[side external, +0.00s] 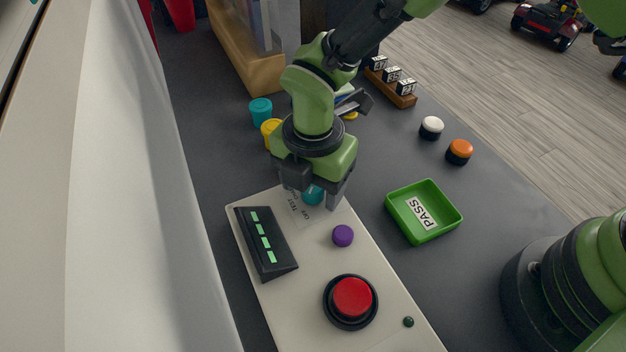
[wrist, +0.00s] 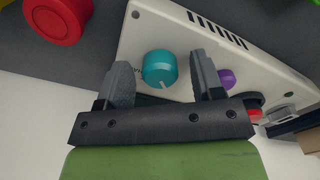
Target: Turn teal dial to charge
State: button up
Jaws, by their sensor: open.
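The teal dial (side external: 313,195) sits at the far end of a beige control panel (side external: 305,279), partly hidden by my gripper in the side view. Printed labels show beside it, including "TEST" and "OFF"; I cannot read a charge mark. In the wrist view the teal dial (wrist: 159,69) shows a pale pointer line on its face, toward the bottom. My gripper (side external: 312,196) points down over the dial. In the wrist view my gripper (wrist: 178,75) is open, with one finger on each side of the dial. I cannot tell whether either finger touches it.
On the panel are a purple knob (side external: 343,236), a red button (side external: 352,298) and a black display (side external: 265,243) with green bars. A green PASS tray (side external: 424,211) lies to the right. White (side external: 431,127) and orange (side external: 459,152) buttons stand beyond. Teal (side external: 260,111) and yellow (side external: 270,132) cups stand behind the gripper.

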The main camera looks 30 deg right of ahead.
jog(key=shift+c, duration=0.2)
jog(key=c, duration=0.9)
jog(key=shift+m, duration=0.3)
jog(key=m, duration=0.3)
jog(key=shift+m, duration=0.3)
jog(key=m, duration=1.3)
jog(key=shift+m, duration=0.3)
